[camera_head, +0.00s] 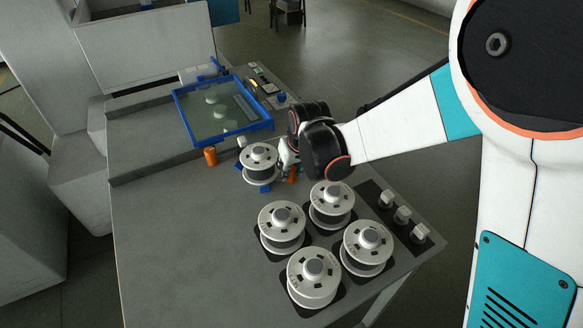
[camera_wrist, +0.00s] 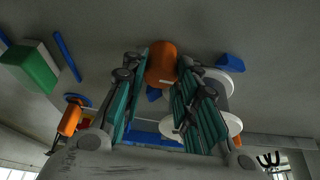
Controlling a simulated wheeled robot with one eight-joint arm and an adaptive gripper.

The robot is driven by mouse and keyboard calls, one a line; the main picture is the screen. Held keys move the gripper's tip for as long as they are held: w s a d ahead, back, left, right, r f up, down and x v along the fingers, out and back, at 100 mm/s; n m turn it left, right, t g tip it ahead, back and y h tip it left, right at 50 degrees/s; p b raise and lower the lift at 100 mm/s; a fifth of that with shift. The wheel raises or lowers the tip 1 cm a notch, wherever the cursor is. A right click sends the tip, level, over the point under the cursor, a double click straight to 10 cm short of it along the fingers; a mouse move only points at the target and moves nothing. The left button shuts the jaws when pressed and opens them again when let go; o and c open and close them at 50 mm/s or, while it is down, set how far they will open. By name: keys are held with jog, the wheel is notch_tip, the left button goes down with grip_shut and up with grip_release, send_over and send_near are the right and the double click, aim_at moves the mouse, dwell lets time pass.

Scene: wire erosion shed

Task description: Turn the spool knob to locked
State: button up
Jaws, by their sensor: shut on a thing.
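An orange knob (camera_wrist: 161,62) sits between my gripper's two teal-padded fingers (camera_wrist: 160,75) in the wrist view, and the fingers are shut on it. In the head view my gripper (camera_head: 289,166) reaches down just right of a white spool (camera_head: 259,155) on blue supports, and only a bit of orange shows at the fingers. The spool's white discs (camera_wrist: 222,84) show behind the right finger in the wrist view. Any locked mark on the knob is not visible.
Several white spools (camera_head: 314,268) stand on dark pads in front. A blue-framed clear tray (camera_head: 180,111) and another orange cylinder (camera_head: 210,156) are behind left. The grey tabletop (camera_head: 180,230) is clear at front left.

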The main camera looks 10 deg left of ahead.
jog(key=shift+a+m+h, duration=0.1)
jog(key=shift+m+h, duration=0.5)
jog(key=shift+m, duration=1)
jog(key=o, duration=1.1)
jog(key=shift+c, duration=0.2)
jog(key=shift+r, duration=0.1)
jog(key=v, duration=0.7)
jog(key=shift+s+r, duration=0.35)
jog(key=shift+s, duration=0.05)
